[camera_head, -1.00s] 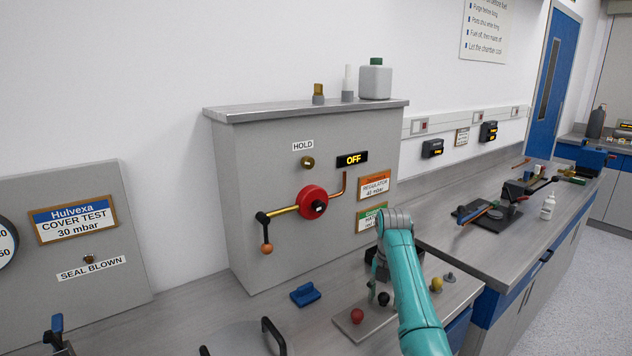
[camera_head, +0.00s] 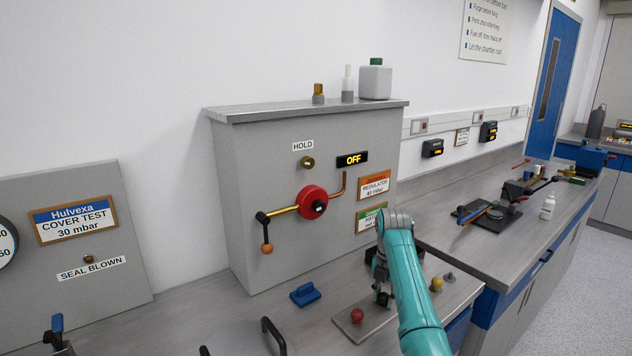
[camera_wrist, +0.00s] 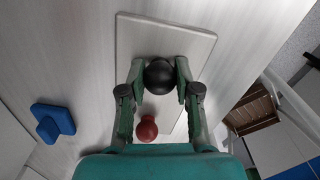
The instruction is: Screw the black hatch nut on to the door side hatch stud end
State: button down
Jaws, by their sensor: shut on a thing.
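The black hatch nut is a round black knob (camera_wrist: 159,76) above the pale plate (camera_wrist: 195,46) on the bench. In the wrist view it sits between the two fingers of my gripper (camera_wrist: 159,84), which is shut on it. In the head view my gripper (camera_head: 383,297) is low over the plate (camera_head: 350,334), and its fingers and wrist largely hide the nut. I cannot make out the door side hatch stud end in these frames.
A red knob (camera_head: 357,315) stands close to my gripper on the plate. A yellow knob (camera_head: 437,283) and a grey knob (camera_head: 449,277) are to the right. A blue block (camera_head: 305,294) lies left of the plate. A black handle (camera_head: 273,335) rises at the front.

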jog(key=m, duration=0.3)
jog(key=shift+f, duration=0.15)
jog(key=m, duration=0.4)
jog(key=shift+m, duration=0.4)
jog(key=c, duration=0.7)
grip_release()
jog(key=shift+c, duration=0.2)
